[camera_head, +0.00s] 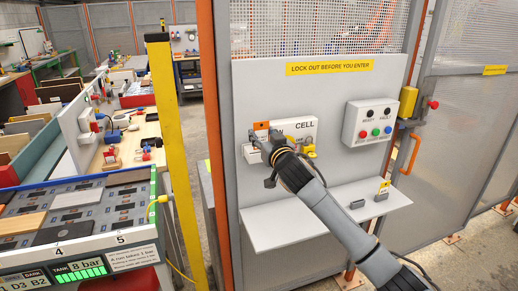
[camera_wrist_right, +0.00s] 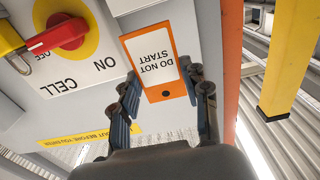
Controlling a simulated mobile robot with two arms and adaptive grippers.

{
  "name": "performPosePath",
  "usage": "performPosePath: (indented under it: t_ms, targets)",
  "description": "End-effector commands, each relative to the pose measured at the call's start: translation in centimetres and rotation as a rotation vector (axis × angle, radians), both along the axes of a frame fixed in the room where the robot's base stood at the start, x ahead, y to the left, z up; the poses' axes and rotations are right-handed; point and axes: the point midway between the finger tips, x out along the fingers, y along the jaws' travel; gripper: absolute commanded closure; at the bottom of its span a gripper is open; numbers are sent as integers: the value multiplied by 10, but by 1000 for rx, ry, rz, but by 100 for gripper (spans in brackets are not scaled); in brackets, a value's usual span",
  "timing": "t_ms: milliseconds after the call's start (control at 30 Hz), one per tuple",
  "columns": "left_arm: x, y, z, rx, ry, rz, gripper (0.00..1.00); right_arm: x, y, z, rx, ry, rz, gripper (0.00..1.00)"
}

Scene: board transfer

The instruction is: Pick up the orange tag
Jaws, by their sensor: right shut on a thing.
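The orange tag (camera_head: 261,126) is at the left part of the white CELL switch box (camera_head: 300,125), on the grey panel. In the right wrist view the tag (camera_wrist_right: 153,68) is an orange-bordered plate with a white "DO NOT START" label, upside down in the picture. My right gripper (camera_head: 264,137) reaches up to it. In the wrist view its two fingers (camera_wrist_right: 163,82) stand at either side edge of the tag, shut on it. The tag is still close to the box; I cannot tell whether it touches it. My left gripper is not in view.
A red rotary handle on a yellow disc (camera_wrist_right: 66,33) sits beside the tag. A grey shelf (camera_head: 290,222) juts out below, with a small yellow-labelled item (camera_head: 383,189) on it. A button box (camera_head: 369,122) is to the right. A yellow post (camera_head: 170,120) stands at left.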

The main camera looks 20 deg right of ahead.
Motion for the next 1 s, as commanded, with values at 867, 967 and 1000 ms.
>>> performPosePath:
  t_ms: [867, 967, 1000]
  targets:
    - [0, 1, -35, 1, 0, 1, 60, -94, -86, 89, -1, 0, 1, 68]
    - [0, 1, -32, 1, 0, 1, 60, -94, -85, 93, -1, 0, 1, 68]
    - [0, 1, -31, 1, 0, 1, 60, -94, -85, 94, 0, 0, 1, 68]
